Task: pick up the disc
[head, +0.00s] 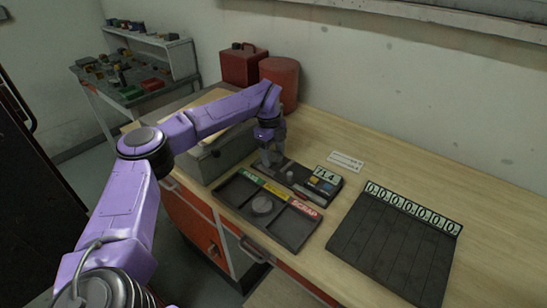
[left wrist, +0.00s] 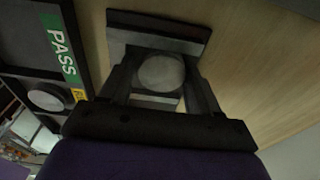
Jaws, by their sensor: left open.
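A round grey disc (left wrist: 160,72) shows between the two fingers of my left gripper (left wrist: 158,90) in the left wrist view. The fingers are open, one on each side of it; I cannot tell whether they touch it. In the head view my left gripper (head: 271,158) points down at the left end of the dark gauge base (head: 328,197), and hides what is under it. Another grey disc (head: 262,205) lies in the middle compartment of the dark sorting tray (head: 294,248); it also shows in the left wrist view (left wrist: 46,100). My right gripper is not in view.
The tray has a green PASS label (head: 251,176), a yellow one and a red SCRAP label (head: 305,208). The gauge display (head: 325,175) reads 71.4. A dark slotted rack (head: 390,245) with a row of zeros stands right. Red containers (head: 280,82) stand behind my arm.

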